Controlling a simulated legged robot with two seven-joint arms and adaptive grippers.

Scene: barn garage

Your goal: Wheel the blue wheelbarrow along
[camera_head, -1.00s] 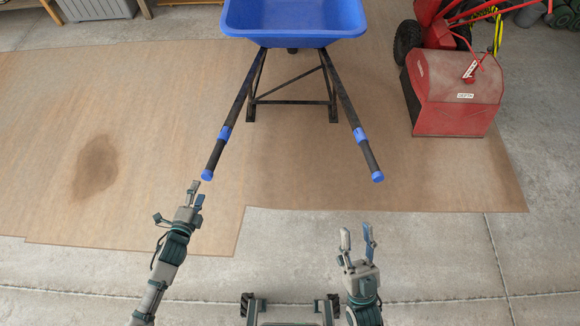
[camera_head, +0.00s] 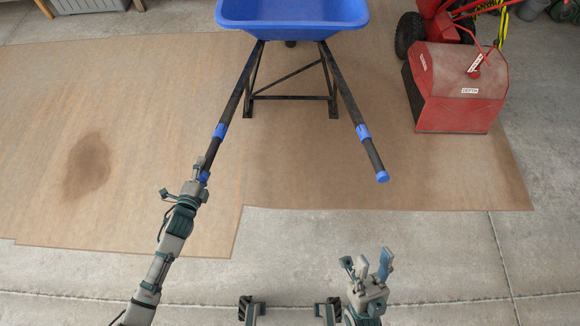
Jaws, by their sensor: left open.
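The blue wheelbarrow (camera_head: 292,14) stands ahead at the top centre, its tray cut off by the top edge. Its two dark handles run toward me and end in blue tips. My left gripper (camera_head: 198,172) is open at the tip of the left handle (camera_head: 221,132); its fingers overlap that tip, and I cannot tell whether they touch it. My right gripper (camera_head: 370,264) is at the bottom, below and apart from the right handle's blue tip (camera_head: 382,177). Its fingers are spread and empty.
A red snow blower (camera_head: 458,95) stands to the right of the wheelbarrow. A brown mat (camera_head: 130,130) with a dark stain lies under the wheelbarrow. Bare concrete (camera_head: 300,245) lies between the mat and me. A grey box (camera_head: 88,4) is at the top left.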

